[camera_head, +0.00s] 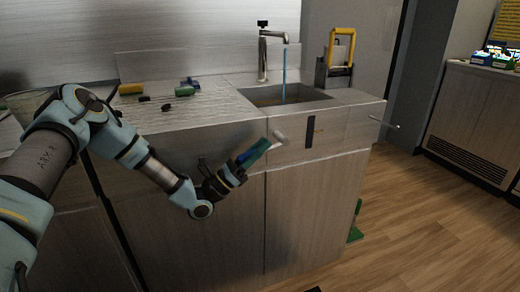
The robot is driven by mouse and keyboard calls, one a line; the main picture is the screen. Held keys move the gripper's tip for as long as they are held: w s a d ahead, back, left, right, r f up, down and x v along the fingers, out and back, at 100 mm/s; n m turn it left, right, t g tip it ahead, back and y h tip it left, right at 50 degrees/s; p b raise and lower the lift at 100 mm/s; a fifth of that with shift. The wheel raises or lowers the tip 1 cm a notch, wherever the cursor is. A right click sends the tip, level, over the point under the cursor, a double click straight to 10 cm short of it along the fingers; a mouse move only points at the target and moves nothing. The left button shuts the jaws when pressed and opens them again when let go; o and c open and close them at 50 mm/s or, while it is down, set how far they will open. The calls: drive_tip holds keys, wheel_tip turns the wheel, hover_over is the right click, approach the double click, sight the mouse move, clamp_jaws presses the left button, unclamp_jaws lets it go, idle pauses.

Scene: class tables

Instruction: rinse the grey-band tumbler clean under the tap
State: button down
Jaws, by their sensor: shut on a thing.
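My gripper (264,146) is in front of the cabinet face, below the counter edge and to the lower left of the sink (318,97). It points up and to the right. It is shut on a small pale grey thing (280,137) at its tip. The thing is too small here to tell a band or whether it is the grey-band tumbler. The tap (263,52) stands behind the sink, and a thin blue stream of water (284,75) falls into the basin. The gripper and the thing it holds are well apart from the stream.
A yellow roll (131,89) and several small dark, green and blue items lie on the counter (215,110) left of the sink. A yellow-framed rack (340,50) stands right of the tap. A rod (384,122) sticks out at the cabinet's right. The floor at right is mostly clear.

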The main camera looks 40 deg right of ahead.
drive_tip(key=c, duration=0.6)
unclamp_jaws()
drive_tip(key=b+v, duration=0.1)
drive_tip(key=v, duration=0.9)
drive_tip(key=shift+a+f+b, duration=0.3)
drive_tip(key=shift+b, duration=0.05)
drive_tip(key=shift+w, duration=0.15)
